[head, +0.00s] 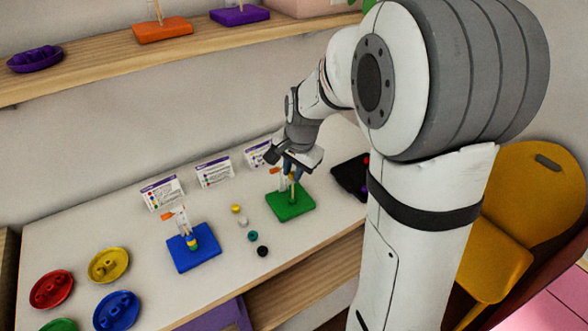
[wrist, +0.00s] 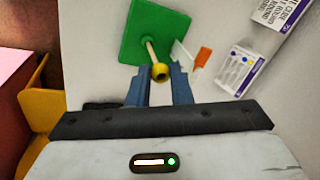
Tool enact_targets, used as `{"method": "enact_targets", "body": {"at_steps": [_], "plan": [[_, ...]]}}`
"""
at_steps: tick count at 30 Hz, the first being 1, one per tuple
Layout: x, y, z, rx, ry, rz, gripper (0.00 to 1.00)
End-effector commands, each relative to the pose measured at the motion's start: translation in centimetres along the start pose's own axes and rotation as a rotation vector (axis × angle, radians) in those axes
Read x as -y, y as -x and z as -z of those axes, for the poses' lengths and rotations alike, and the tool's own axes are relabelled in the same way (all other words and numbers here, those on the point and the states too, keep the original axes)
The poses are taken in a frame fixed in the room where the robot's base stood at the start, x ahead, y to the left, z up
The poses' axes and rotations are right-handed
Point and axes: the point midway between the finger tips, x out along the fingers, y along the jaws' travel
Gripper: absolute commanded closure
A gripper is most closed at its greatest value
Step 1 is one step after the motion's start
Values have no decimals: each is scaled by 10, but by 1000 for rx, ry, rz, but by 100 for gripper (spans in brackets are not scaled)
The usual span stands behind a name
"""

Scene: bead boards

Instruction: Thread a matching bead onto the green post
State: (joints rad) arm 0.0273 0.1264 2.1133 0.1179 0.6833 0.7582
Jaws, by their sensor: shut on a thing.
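The green board (head: 290,205) lies on the white table, and its pale wooden post (wrist: 150,48) stands up from it. A small clear piece with an orange flag (wrist: 203,57) is beside the post. My gripper (head: 291,173) is above the green board, pointing down. In the wrist view its blue fingers (wrist: 160,76) are shut on a yellow bead (wrist: 160,72). The bead is at the post's upper end, and its dark hole faces the camera. I cannot tell whether the post tip is inside the hole or just behind it.
Loose yellow (head: 235,208), white (head: 242,221), teal (head: 253,236) and black (head: 263,251) beads lie left of the green board. A blue board (head: 193,250) with beads on its post is further left. Printed cards (head: 213,172) stand behind. A black tray (head: 350,178) is right.

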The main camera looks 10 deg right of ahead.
Motion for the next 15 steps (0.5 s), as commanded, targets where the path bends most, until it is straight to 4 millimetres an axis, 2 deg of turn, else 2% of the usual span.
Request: {"method": "enact_targets", "body": {"at_steps": [15], "plan": [[-3,-15,-1,0,0,0,100]]}}
